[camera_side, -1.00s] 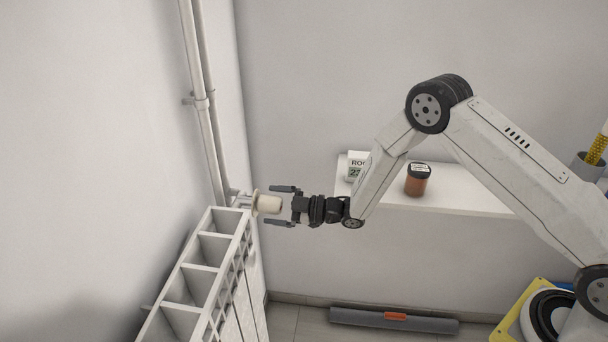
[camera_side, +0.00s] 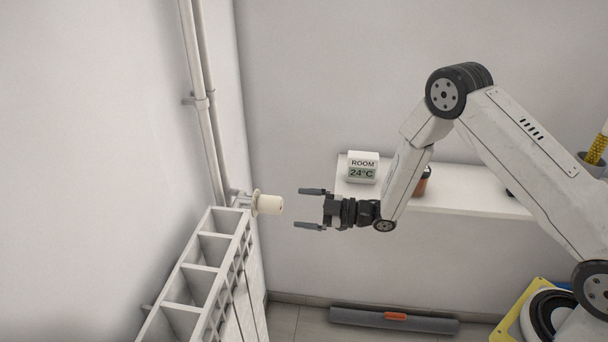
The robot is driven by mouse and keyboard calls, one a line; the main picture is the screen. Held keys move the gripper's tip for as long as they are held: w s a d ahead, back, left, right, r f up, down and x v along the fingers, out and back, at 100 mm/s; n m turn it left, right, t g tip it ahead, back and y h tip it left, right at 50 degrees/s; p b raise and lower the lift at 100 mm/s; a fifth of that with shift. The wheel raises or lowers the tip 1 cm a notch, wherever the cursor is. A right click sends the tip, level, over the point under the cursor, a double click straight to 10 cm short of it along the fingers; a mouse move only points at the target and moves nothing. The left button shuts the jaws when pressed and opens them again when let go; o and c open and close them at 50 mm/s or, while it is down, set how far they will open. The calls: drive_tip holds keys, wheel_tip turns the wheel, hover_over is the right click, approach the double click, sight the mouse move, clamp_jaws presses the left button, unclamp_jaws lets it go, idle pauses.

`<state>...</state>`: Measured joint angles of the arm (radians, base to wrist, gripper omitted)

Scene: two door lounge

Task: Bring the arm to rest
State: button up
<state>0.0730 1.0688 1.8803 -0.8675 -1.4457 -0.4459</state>
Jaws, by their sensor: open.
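My gripper (camera_side: 309,208) is open and empty, its two fingers pointing left in mid-air. It stands to the right of a cream radiator valve knob (camera_side: 270,204), with a clear gap between them. The knob sits on the pipe fitting at the top corner of a white radiator (camera_side: 222,222). My arm comes in from the right, bent at the elbow, in front of a wall shelf.
Pipes (camera_side: 205,110) run up the left wall. A grey roll (camera_side: 360,318) lies on the floor. A yellow item (camera_side: 511,322) is near my base.

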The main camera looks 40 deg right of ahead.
drive_tip(key=s+d+r+m+g+h, duration=0.4)
drive_tip(key=s+d+r+m+h, duration=0.15)
drive_tip(key=d+m+h, duration=0.45)
drive_tip(key=s+r+m+g+h, duration=0.2)
drive_tip(key=s+m+g, duration=0.3)
drive_tip(key=s, duration=1.2)
drive_tip(key=shift+s+a+m+g+h, duration=0.15)
drive_tip(key=shift+m+g+h, duration=0.25)
drive_tip(key=shift+g, duration=0.2)
drive_tip(key=shift+r, duration=0.1)
